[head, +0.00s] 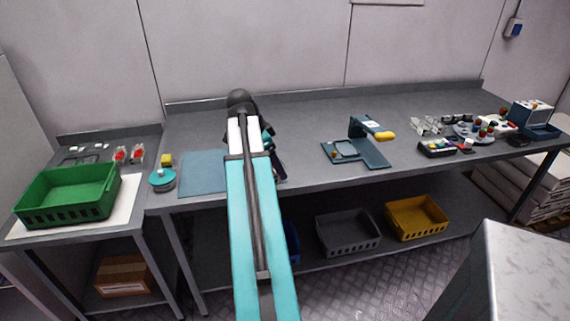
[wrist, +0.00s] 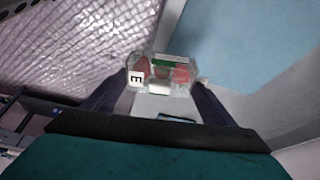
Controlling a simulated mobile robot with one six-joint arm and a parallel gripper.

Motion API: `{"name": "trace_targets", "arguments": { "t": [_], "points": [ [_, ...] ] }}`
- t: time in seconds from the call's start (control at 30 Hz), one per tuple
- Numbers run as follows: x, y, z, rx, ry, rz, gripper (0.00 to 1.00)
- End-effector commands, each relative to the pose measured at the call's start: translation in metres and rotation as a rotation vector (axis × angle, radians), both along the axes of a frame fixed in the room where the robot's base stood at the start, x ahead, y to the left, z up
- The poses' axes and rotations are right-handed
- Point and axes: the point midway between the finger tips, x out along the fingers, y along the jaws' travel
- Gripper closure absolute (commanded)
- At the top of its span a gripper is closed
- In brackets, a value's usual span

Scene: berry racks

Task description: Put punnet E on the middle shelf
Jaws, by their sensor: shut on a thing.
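Punnet E (wrist: 160,72) shows in the wrist view as a clear box with red berries, a green strip and a white label with a black E, which appears sideways. My gripper (wrist: 162,88) is shut on it, one dark finger at each side. In the head view my arm reaches over the bench and hides most of the gripper; a dark part of the gripper (head: 279,165) shows right of the arm. The punnet cannot be made out there. No rack with a clear middle shelf can be identified in either view.
A green crate (head: 25,210) stands on the left table. A blue mat (head: 203,174), a teal round device (head: 162,180) and a dark blue stand (head: 372,155) are on the bench. Grey (head: 348,245) and yellow (head: 418,228) crates sit below. A pale block (head: 520,270) stands front right.

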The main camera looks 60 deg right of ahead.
Motion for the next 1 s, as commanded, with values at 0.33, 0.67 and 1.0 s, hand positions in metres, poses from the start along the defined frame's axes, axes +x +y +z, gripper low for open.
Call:
{"name": "trace_targets", "arguments": {
  "t": [0.33,0.67,1.0],
  "points": [
    [0.092,0.067,0.003,-0.001,-0.001,0.383,0.46],
    [0.17,0.147,0.009,-0.001,-0.001,0.765,0.46],
    [0.237,0.246,0.015,-0.001,-0.001,1.173,0.46]
  ]
}}
